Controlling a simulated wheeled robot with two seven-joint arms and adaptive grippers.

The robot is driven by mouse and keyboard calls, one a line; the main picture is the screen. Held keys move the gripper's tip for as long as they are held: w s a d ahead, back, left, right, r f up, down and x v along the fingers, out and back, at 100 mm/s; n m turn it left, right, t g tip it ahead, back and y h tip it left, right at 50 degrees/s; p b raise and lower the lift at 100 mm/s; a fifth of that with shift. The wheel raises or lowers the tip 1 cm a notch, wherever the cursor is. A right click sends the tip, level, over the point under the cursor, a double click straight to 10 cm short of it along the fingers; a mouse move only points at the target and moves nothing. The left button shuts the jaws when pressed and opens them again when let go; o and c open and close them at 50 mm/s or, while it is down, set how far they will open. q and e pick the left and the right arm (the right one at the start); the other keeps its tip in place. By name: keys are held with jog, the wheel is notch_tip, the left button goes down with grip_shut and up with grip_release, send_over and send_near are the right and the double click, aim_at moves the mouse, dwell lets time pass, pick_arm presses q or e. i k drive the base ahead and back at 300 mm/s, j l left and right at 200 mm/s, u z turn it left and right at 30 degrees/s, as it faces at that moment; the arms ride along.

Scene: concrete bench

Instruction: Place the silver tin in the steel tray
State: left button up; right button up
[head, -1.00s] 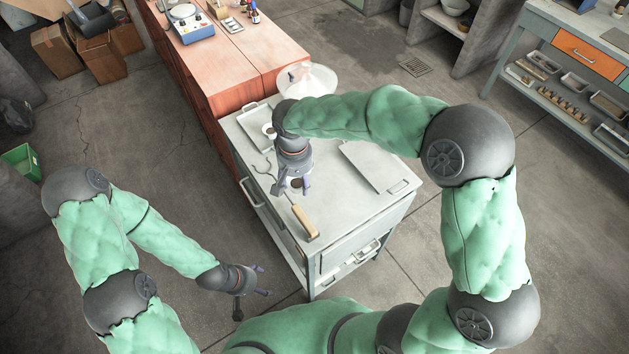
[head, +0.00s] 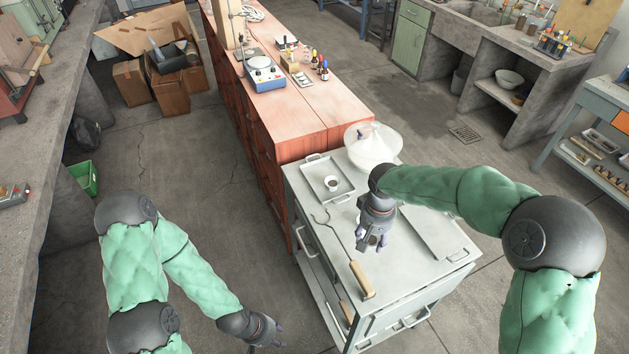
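A small, light-rimmed round thing (head: 373,241), perhaps the silver tin, shows partly between the fingers of my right gripper (head: 373,243) over the grey cart top. The fingers point down on either side of it; whether they grip it is too small to tell. A shallow steel tray (head: 312,166) with end handles lies on the cart's far left part. A small pale cup with dark contents (head: 332,183) stands in it. A second flat metal tray (head: 446,238) lies at the right, partly behind my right forearm. My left gripper (head: 278,336) looks open and empty, low beside the cart's left.
A wooden-handled tool (head: 361,280) lies near the cart's (head: 405,280) front edge, with a thin hooked tool (head: 334,226) behind it. A translucent domed bowl (head: 374,145) stands at the far edge. A red cabinet (head: 310,125) adjoins the cart's far end.

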aim_at(321, 172)
jog(key=i+j+z, duration=0.2)
jog(key=j, duration=0.35)
jog(key=i+j+z, duration=0.2)
jog(key=j, duration=0.35)
jog(key=j+z, duration=0.2)
jog(key=j, duration=0.35)
jog(key=i+j+z, duration=0.2)
jog(key=j, duration=0.4)
jog(key=i+j+z, duration=0.3)
jog(key=j, duration=0.35)
jog(key=i+j+z, duration=0.35)
jog(key=j, duration=0.35)
jog(key=i+j+z, duration=0.15)
jog(key=j, duration=0.25)
jog(key=i+j, duration=0.1)
jog(key=i, duration=0.2)
jog(key=i+j+z, duration=0.1)
jog(key=i+j, duration=0.05)
jog(key=i, duration=0.1)
